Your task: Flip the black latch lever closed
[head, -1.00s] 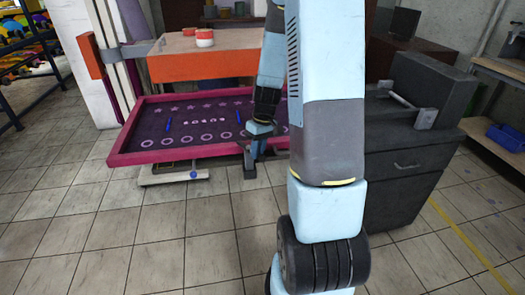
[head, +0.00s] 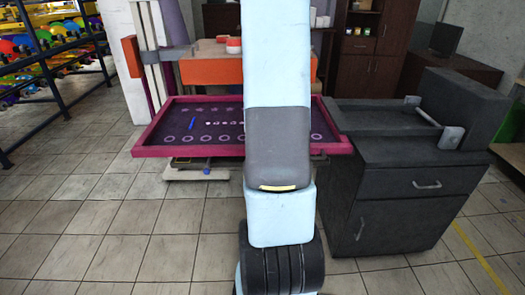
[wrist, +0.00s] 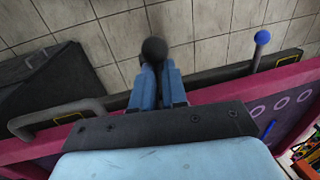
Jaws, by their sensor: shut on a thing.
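The black latch lever shows in the wrist view as a round black knob (wrist: 154,50) just past my fingertips. My gripper (wrist: 157,78) is shut on it, with its two blue fingers on either side below the knob. Most of the lever's stem is hidden by the fingers. The lever is by the edge of a magenta-framed printing screen (head: 143,142). In the head view my own arm hides the gripper and the black lever.
A lever with a blue knob (wrist: 262,37) stands to the right of my gripper, apart from it. A grey handle (wrist: 55,115) is at the left. A dark grey cabinet (head: 395,215) stands right of the screen. Tiled floor is clear at front left.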

